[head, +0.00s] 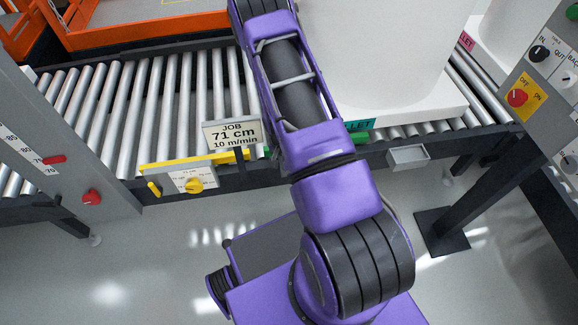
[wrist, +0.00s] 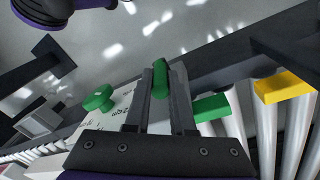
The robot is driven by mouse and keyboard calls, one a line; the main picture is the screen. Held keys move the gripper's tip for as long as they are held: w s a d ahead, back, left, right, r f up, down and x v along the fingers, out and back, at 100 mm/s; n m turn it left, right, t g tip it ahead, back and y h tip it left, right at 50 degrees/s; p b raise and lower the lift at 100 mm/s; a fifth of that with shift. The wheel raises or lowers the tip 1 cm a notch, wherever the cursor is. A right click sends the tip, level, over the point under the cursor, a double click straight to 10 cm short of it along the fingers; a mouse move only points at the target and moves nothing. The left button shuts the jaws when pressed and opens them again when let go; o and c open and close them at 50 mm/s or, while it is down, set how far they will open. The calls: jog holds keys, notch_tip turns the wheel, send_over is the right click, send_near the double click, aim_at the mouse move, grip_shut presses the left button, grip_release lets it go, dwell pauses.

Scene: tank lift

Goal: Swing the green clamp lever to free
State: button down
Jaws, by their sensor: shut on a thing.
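The green clamp lever (wrist: 159,84) shows as a rounded green handle between the two dark fingers of my gripper (wrist: 166,68) in the wrist view. The fingers are shut on it. A green knob (wrist: 98,97) sits to the left on a pale plate with printed marks (wrist: 122,97). A green bar (wrist: 212,108) lies to the right of the fingers by the rollers. In the head view my purple arm hides my gripper and the lever; only a bit of green (head: 359,136) shows beside the arm. The lever's printed positions are too small to read.
A roller conveyor (head: 160,90) crosses the head view. A large white tank (head: 390,50) stands on it behind my arm. A yellow bar (head: 165,167) with a yellow knob (head: 195,185) and a job sign (head: 232,134) are left of my arm. Grey control panels stand at both sides.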

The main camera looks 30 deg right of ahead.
dwell(0.4)
jog(key=c, duration=1)
grip_release()
jog(key=shift+c, duration=0.2)
jog(key=shift+r, duration=0.1)
notch_tip(320, 180, up, 17)
jog(key=a+p, duration=0.2)
jog(key=shift+w+a+p, duration=0.2)
jog(key=shift+w+p, duration=0.1)
